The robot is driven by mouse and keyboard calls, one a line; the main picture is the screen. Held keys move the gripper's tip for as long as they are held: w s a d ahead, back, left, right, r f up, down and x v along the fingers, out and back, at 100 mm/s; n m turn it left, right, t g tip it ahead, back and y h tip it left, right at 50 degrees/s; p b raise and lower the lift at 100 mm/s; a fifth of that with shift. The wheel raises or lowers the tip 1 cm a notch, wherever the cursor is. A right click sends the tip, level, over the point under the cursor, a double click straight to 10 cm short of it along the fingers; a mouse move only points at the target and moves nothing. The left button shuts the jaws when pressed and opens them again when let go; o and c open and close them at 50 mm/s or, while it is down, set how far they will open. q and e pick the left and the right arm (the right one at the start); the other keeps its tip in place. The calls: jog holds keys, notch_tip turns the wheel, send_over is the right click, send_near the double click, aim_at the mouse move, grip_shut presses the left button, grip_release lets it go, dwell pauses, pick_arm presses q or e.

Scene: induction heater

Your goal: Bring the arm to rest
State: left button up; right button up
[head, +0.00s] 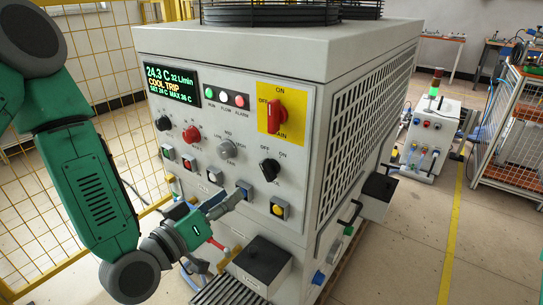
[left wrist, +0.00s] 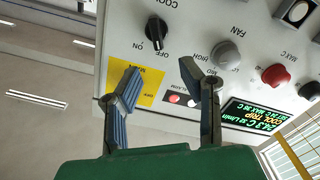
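My left arm comes in from the left, and its gripper (head: 229,200) is in front of the lower part of the heater's control panel (head: 222,122). In the left wrist view the two fingers (left wrist: 160,80) are spread apart with nothing between them. The panel is behind them, turned in that view. The black COOL knob (left wrist: 157,28) and the grey FAN knob (left wrist: 228,55) show beyond the fingertips. The red main switch (head: 274,112) on its yellow plate points up toward ON in the head view. My right gripper is not in view.
The display (head: 172,83) reads 24.3 C, COOL TRIP. A black box (head: 262,260) juts out below the panel. A yellow mesh fence (head: 100,50) is behind my arm at left. A white cart (head: 430,135) and a wire rack (head: 515,130) stand at right, with open floor between.

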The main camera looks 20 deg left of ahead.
pick_arm(q)
jog(key=s+f+m+g+y, duration=0.1)
jog(key=s+f+g, duration=0.3)
jog(key=f, duration=0.4)
jog(key=s+f+m+g+y, duration=0.1)
jog(key=s+f+g, duration=0.25)
jog(key=f, duration=0.55)
jog(key=s+a+f+g+y, duration=0.2)
jog(key=s+a+f+g, duration=0.1)
jog(key=s, duration=0.6)
jog(key=s+a+f+g+y, duration=0.2)
jog(key=s+a+f+g, duration=0.1)
jog(key=s+f+g, duration=0.3)
jog(key=s+f, duration=0.2)
jog(key=s, duration=0.1)
jog(key=shift+a+f+m, duration=0.2)
jog(key=shift+a+m, duration=0.2)
